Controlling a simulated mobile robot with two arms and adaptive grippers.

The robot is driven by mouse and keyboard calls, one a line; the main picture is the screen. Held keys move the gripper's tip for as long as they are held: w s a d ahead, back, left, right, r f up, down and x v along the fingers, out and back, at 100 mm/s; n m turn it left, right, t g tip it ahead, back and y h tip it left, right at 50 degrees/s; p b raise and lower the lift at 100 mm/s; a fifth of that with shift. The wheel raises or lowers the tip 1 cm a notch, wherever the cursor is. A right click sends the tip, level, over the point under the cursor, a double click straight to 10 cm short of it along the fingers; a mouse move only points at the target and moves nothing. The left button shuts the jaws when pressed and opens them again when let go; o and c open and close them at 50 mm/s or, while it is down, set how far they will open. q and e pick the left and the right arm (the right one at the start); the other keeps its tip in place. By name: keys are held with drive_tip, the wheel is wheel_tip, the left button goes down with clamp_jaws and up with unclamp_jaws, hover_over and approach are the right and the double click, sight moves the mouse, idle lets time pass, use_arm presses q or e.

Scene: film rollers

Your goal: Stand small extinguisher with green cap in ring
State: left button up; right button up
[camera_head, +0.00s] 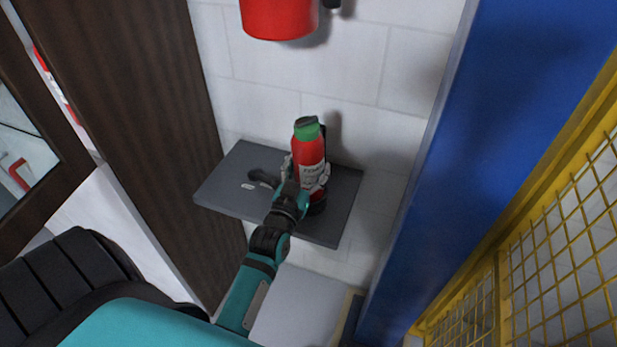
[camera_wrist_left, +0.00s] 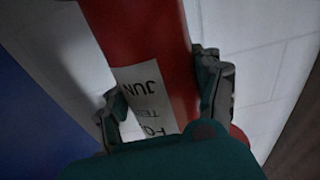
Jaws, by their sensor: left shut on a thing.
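The small red extinguisher with a green cap (camera_head: 307,150) stands nearly upright over the grey shelf, its white label facing out. In the left wrist view, its red body and label (camera_wrist_left: 150,95) fill the space between the fingers. My left gripper (camera_head: 305,178) is shut on the body, one finger on each side. A dark round shape (camera_head: 317,208) shows at the extinguisher's foot; it may be the ring, but I cannot tell whether the base is inside it. My right gripper is not in view.
The grey shelf (camera_head: 225,192) is fixed to the white block wall, with a black object (camera_head: 262,177) left of my gripper. A larger red cylinder (camera_head: 280,15) hangs above. A blue panel (camera_head: 500,120) bounds the right, a brown wooden panel (camera_head: 150,110) the left.

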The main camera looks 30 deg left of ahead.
sight(310, 174)
use_arm(q)
drive_tip(key=o, duration=1.3)
wheel_tip(310, 174, down, 3)
drive_tip(key=shift+s+r+g, duration=0.1)
drive_tip(key=shift+r+g, duration=0.1)
drive_tip(key=shift+g, duration=0.1)
drive_tip(key=o, duration=0.4)
drive_tip(key=shift+w+a+f, duration=0.1)
drive_tip(key=shift+w+f, duration=0.05)
drive_tip(key=shift+w, duration=0.35)
drive_tip(key=shift+o, duration=0.2)
drive_tip(key=shift+s+r, duration=0.3)
drive_tip(key=shift+r, duration=0.05)
drive_tip(key=shift+s+p, duration=0.35)
drive_tip(key=shift+p, duration=0.05)
drive_tip(key=p+v, duration=0.3)
drive_tip(key=v, duration=0.8)
drive_tip(key=shift+f, duration=0.1)
